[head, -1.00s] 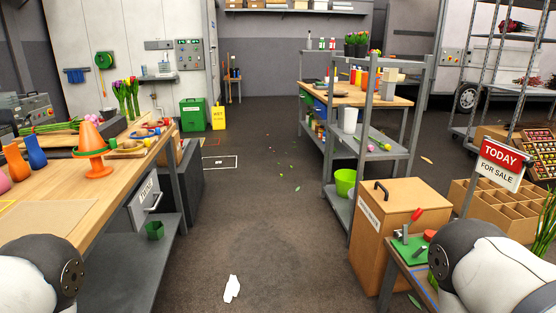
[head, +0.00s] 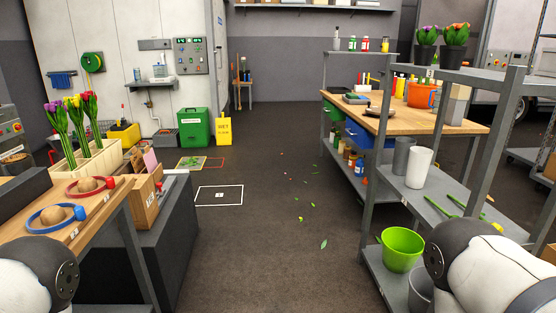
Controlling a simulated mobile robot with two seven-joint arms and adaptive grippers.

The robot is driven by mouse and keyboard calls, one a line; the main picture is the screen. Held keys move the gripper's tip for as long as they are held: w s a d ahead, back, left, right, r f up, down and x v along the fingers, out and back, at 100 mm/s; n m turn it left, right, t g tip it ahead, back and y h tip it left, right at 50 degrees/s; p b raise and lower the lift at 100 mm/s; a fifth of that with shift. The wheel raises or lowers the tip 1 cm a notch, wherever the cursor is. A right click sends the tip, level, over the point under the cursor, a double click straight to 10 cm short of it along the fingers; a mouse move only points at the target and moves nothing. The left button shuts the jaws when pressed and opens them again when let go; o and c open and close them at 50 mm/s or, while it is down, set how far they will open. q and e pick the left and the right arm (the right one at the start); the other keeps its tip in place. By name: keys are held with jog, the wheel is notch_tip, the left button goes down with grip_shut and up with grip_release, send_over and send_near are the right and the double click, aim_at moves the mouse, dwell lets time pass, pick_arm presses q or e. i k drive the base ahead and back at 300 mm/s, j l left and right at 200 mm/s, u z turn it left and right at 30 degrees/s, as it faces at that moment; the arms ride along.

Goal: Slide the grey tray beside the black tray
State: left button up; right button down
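I cannot make out for certain either the grey tray or the black tray. A dark, low-sided block (head: 22,192) sits at the left edge on the wooden bench; I cannot tell whether it is a tray. A small dark flat item (head: 356,98) lies on the far wooden table, too small to identify. Both my grippers are out of view; only white and black parts of my arms show at the lower corners.
The dark floor (head: 262,240) is clear down the middle, with a few leaves. The left bench (head: 92,222) holds tulips and blue and red rings. At right, a grey shelf rack (head: 445,205) holds cups and a green bucket (head: 401,246). A green bin (head: 195,127) stands at the back.

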aim_at(349, 102)
jog(key=i+z, duration=0.1)
jog(key=i, duration=1.15)
jog(key=i+j, duration=0.15)
jog(key=i, duration=1.05)
jog(key=l+z, duration=0.05)
